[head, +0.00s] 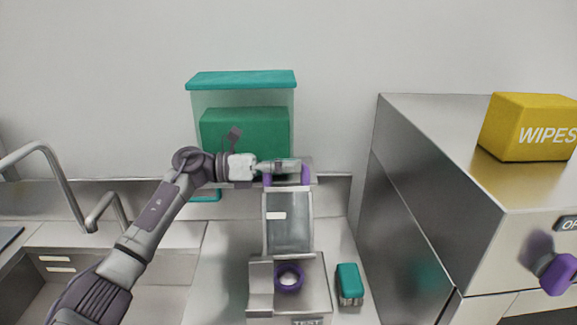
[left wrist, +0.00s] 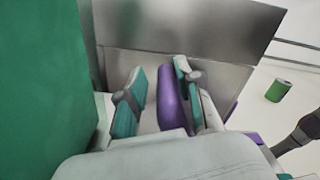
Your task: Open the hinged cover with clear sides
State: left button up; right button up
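A teal-topped case with clear sides (head: 241,79) stands at the back, with a green box (head: 245,130) behind its clear wall. In front of it is a grey device (head: 262,302) marked TEST, with a purple ring and a raised, window-like panel (head: 289,235). Two purple posts stand at the panel's top. I cannot tell which part is the hinged cover. My left gripper (head: 290,165) is at these posts. In the left wrist view its teal fingers (left wrist: 157,95) are apart, with a purple post (left wrist: 173,102) between them, nearer the right finger. My right gripper is not in view.
A large steel cabinet (head: 423,190) with a purple knob (head: 557,273) fills the right, a yellow WIPES box (head: 529,128) on top. A sink and tap (head: 48,165) are at the left.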

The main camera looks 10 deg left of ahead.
pick_arm(q)
jog(key=shift+o, duration=0.3)
jog(key=shift+a, duration=0.25)
jog(key=s+a, duration=0.2)
jog(key=a, duration=0.9)
jog(key=shift+s+a, duration=0.15)
jog(key=shift+s, duration=0.05)
